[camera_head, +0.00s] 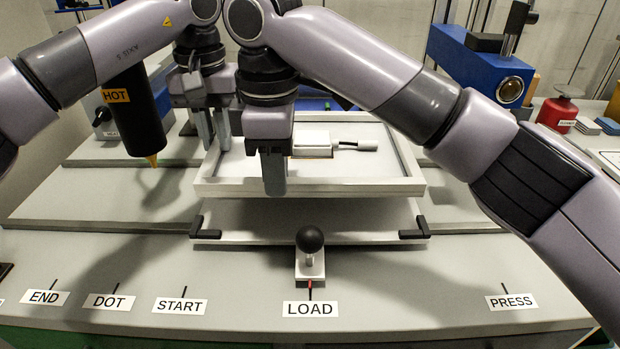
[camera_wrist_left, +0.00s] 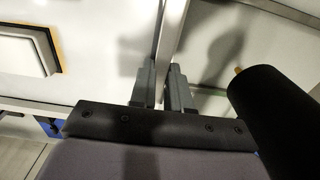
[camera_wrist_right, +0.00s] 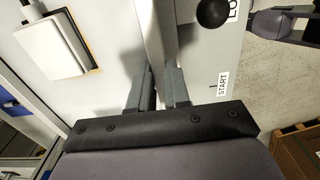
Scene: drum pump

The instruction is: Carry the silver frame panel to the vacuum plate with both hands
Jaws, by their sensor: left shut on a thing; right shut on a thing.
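The silver frame panel (camera_head: 310,186) is a rectangular silver frame around a white sheet. A white box (camera_head: 312,141) with a short cable lies on the sheet. The panel appears roughly level above the pale vacuum plate (camera_head: 310,219), with a gap showing at the front. Black corner stops (camera_head: 414,230) sit at the plate's front corners. My left gripper (camera_head: 215,140) is shut on the panel's left side; its fingers also show in the left wrist view (camera_wrist_left: 163,88). My right gripper (camera_head: 274,172) is shut on the front bar, left of centre; the right wrist view (camera_wrist_right: 159,88) shows this bar. The plate's rear is hidden.
A black dispenser (camera_head: 133,105) marked HOT, with a yellow nozzle, hangs close left of the panel. A black-knobbed lever (camera_head: 310,240) stands in front of the plate at the LOAD label (camera_head: 310,309). A blue machine (camera_head: 478,65) stands back right. The front bench strip is mostly clear.

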